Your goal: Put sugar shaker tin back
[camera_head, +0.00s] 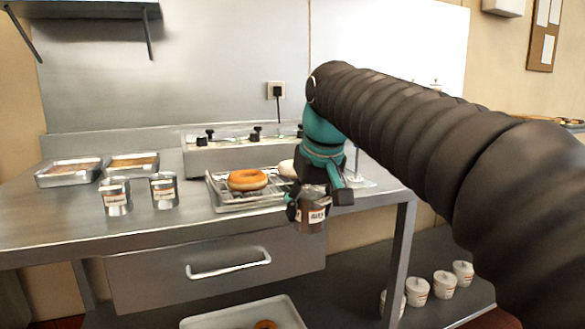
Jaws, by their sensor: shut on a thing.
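My gripper (316,199) is shut on a small brownish tin (314,217) with a pale label, which I take to be the sugar shaker tin. The label is too small to read surely. The tin is held roughly upright at the front edge of the steel table (150,234), right of the drawer handle. From this view I cannot tell its exact height or whether it touches the edge. The gripper covers its upper part. Two silvery labelled tins, one on the left (117,197) and one on the right (163,190), stand on the table's left half.
A wire rack on a tray (228,204) bears a glazed ring doughnut (248,180), close left of my gripper. Two shallow trays (68,173) (131,162) lie at the back left. Several white tubs (443,284) stand on the lower shelf. The front-left tabletop is clear.

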